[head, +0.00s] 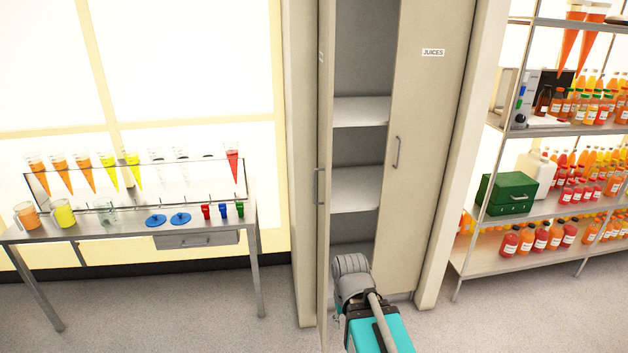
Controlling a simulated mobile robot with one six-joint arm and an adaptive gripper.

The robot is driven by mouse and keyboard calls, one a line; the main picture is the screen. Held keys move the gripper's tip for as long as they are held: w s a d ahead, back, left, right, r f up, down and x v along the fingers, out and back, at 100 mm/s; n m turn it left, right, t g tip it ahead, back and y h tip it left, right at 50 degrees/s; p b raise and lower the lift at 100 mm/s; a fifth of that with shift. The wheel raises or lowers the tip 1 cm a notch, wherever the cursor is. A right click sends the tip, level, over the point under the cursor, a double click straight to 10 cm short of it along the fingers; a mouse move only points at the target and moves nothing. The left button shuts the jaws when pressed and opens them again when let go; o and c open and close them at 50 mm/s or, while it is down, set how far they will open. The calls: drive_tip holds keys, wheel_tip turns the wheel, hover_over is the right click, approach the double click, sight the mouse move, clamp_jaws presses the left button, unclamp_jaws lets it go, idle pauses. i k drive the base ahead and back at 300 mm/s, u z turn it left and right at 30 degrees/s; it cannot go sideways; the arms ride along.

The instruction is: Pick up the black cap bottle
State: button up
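I cannot pick out a black cap bottle for sure. On the upper level of the right shelf stands a dark bottle (543,102), and its cap is too small to tell clearly. Bottles with green caps (588,107) stand to its right. Red bottles (541,237) with pale labels and dark-looking caps stand on the lowest level. My arm shows at the bottom centre, in front of the cabinet and far from these bottles. My gripper is not visible.
A tall cabinet (433,120) labelled JUICES stands in the centre, with bare shelves (358,187) showing inside. A metal table (250,228) with cones, jugs and blue lids is at left. A green box (506,194) sits on the right shelf's middle level. Floor in front is clear.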

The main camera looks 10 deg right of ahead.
sight(543, 105)
drive_tip(key=z, duration=0.05)
drive_tip(key=i, duration=1)
drive_tip(key=z, duration=1.6)
